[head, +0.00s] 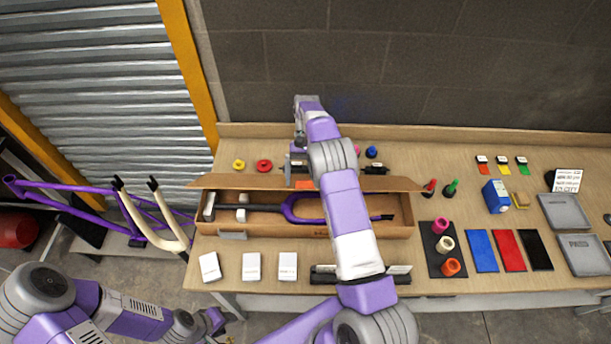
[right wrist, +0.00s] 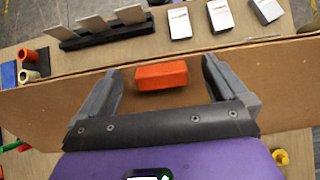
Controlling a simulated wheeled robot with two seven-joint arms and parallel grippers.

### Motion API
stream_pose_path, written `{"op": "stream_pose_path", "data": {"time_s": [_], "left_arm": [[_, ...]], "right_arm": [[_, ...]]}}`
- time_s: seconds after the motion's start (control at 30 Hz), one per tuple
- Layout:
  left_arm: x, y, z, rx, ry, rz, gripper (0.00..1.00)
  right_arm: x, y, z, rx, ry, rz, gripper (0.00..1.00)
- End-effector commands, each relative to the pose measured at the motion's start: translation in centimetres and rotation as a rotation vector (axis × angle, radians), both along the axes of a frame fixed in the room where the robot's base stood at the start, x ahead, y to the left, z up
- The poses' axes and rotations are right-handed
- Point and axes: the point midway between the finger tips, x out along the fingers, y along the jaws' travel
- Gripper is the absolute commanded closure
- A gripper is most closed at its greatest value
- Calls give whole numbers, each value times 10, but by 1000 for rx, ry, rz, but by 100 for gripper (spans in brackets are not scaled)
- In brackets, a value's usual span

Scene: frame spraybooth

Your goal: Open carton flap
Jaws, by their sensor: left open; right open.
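The long cardboard carton (head: 403,230) lies on the workbench, and a purple fork (head: 292,207) shows inside it. Its brown flap (head: 240,181) runs along the back edge, and the inside is visible from above. An orange block (head: 304,185) shows at the flap, partly hidden by my right arm. My right gripper (head: 297,165) points down behind the carton. In the right wrist view its open fingers stand either side of the orange block (right wrist: 162,75), against the brown board (right wrist: 50,112); contact is unclear. My left gripper (head: 214,321) is open and empty, low at the left, away from the carton.
White cards (head: 251,267) and a dark card rack (head: 322,274) lie in front of the carton. Colored spools (head: 264,166) stand behind it. A spool mat (head: 436,262), colored panels (head: 482,251) and a blue box (head: 495,197) are to the right. A purple frame (head: 75,195) is left of the bench.

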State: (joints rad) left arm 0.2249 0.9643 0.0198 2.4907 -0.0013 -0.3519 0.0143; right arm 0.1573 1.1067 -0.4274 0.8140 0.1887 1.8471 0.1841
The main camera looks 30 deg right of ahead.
Motion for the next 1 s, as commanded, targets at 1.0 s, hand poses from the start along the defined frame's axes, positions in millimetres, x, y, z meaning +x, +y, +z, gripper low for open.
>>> {"op": "stream_pose_path", "data": {"time_s": [1.0], "left_arm": [[0,0,0,0,0,0,57]], "right_arm": [[-42,27,45,2,-1,1,0]]}}
